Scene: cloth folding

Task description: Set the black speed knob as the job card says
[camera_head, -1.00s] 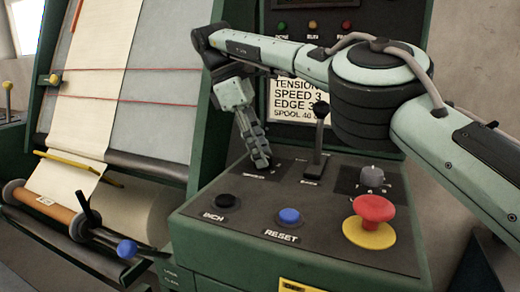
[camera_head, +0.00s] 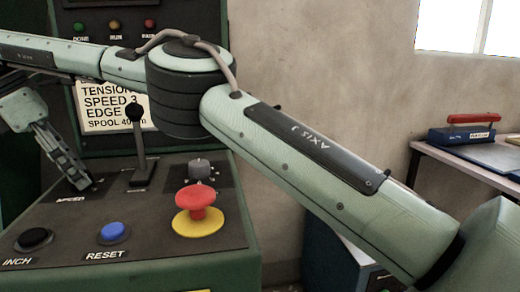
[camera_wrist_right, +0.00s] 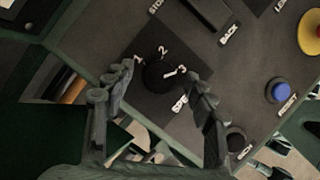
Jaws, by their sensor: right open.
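The black speed knob (camera_wrist_right: 155,73) shows in the right wrist view on a dark plate marked 1, 2 and 3. Its white pointer line is toward the 3. My right gripper (camera_wrist_right: 160,92) is open, with one finger on each side of the knob; I cannot tell whether they touch it. In the head view my right gripper (camera_head: 82,184) reaches down at the SPEED label and hides the knob. The job card (camera_head: 98,103) reads SPEED 3; its TENSION and EDGE values are hidden. My left gripper is out of view.
A black lever (camera_head: 137,140) stands close to my right gripper. The panel also has a black INCH button (camera_head: 34,238), a blue RESET button (camera_head: 113,231), a grey knob (camera_head: 200,168) and a red mushroom button (camera_head: 195,200). A bench (camera_head: 470,157) stands at right.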

